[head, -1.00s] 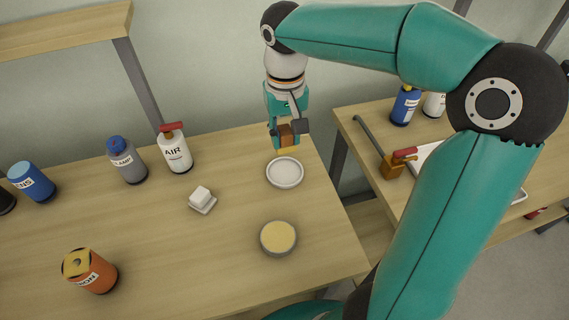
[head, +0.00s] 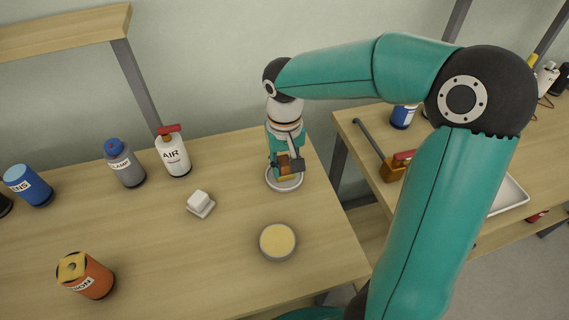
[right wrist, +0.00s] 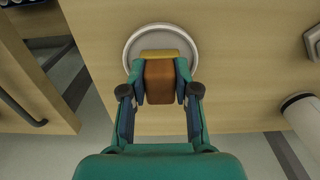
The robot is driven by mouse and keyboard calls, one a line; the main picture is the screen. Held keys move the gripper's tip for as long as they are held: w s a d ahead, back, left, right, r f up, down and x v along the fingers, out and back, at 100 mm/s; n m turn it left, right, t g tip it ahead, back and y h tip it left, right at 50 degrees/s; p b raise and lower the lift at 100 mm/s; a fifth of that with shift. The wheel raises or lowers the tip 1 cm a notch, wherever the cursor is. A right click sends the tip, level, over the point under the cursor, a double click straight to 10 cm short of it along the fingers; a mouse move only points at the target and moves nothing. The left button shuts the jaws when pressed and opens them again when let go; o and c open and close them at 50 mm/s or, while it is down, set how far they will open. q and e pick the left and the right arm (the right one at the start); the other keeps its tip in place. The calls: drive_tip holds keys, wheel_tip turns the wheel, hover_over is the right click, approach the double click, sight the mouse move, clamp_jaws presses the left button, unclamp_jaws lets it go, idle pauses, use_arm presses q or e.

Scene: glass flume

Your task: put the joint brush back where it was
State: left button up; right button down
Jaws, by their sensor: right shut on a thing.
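My right gripper (head: 288,167) is shut on the joint brush (head: 284,162), a small brown block with a yellow edge. In the right wrist view the brush (right wrist: 159,80) sits between the two fingers (right wrist: 160,92), its yellow end over the round pale dish (right wrist: 134,41). The dish also shows in the head view (head: 271,186), partly hidden under the gripper. I cannot tell whether the brush touches the dish. My left gripper is not in view.
A round tin with a yellow top (head: 278,241) stands in front of the dish. A small white block on a tile (head: 200,203), an AIR bottle (head: 173,155), a grey CLAMP bottle (head: 125,165) and an orange can (head: 85,275) stand leftward. A second table (head: 350,125) is at right.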

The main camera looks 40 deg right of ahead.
sight(284, 163)
drive_tip(key=c, duration=0.9)
unclamp_jaws()
drive_tip(key=shift+f, duration=0.1)
drive_tip(key=shift+o, duration=0.2)
drive_tip(key=shift+r, duration=0.2)
wheel_tip(284, 163, up, 12)
drive_tip(key=p, duration=0.1)
drive_tip(key=shift+p, duration=0.3)
drive_tip(key=shift+w, duration=0.1)
